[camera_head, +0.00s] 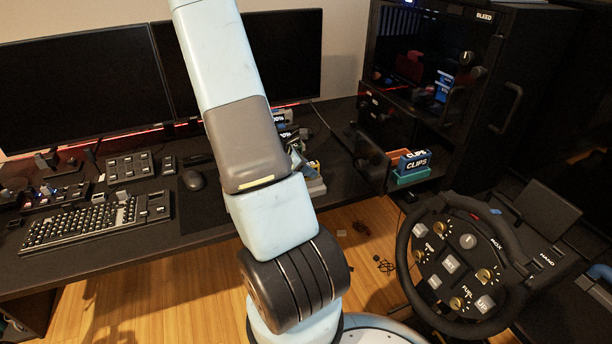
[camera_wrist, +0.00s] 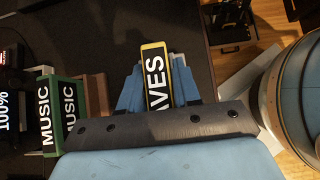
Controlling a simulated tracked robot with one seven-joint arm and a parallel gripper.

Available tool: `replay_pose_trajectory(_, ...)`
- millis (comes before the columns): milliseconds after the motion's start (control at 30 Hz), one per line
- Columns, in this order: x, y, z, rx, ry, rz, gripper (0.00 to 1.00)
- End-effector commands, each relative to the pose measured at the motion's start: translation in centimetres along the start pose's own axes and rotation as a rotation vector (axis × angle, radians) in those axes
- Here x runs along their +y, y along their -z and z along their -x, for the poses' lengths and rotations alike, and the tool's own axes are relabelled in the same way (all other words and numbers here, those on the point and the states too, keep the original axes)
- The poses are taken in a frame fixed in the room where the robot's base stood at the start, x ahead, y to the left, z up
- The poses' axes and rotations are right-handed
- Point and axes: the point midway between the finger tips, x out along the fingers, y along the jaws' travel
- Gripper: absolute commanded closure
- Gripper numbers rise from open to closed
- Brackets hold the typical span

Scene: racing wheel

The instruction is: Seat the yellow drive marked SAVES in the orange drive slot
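The yellow drive (camera_wrist: 156,76), with a black label on which AVES shows, is in the middle of the wrist view. The blue fingers of my gripper (camera_wrist: 158,90) lie against its two sides with no visible gap, so my gripper looks shut on it. The lower end of the drive is hidden behind the dark palm. In the head view my arm mostly hides the gripper and the drive. An orange holder (camera_head: 396,157) shows at the right in the head view, partly hidden by a blue CLIPS drive (camera_head: 416,163). I cannot see inside the orange holder.
A green MUSIC drive (camera_wrist: 45,113) stands left of my gripper. The CLIPS drive sits in a teal holder (camera_head: 412,177). A dark cabinet (camera_head: 519,83) is behind, and a racing wheel (camera_head: 461,263) stands front right. Monitors and a keyboard (camera_head: 78,226) occupy the left desk.

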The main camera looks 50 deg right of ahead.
Motion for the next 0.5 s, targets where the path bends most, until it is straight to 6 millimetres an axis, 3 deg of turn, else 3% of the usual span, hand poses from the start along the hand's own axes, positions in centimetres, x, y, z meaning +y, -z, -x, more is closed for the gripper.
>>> replay_pose_trajectory(300,-0.02,0.0,0.0,0.0,0.0,0.0,0.99)
replay_pose_trajectory(500,-0.02,-0.01,0.0,0.0,0.0,0.0,1.0)
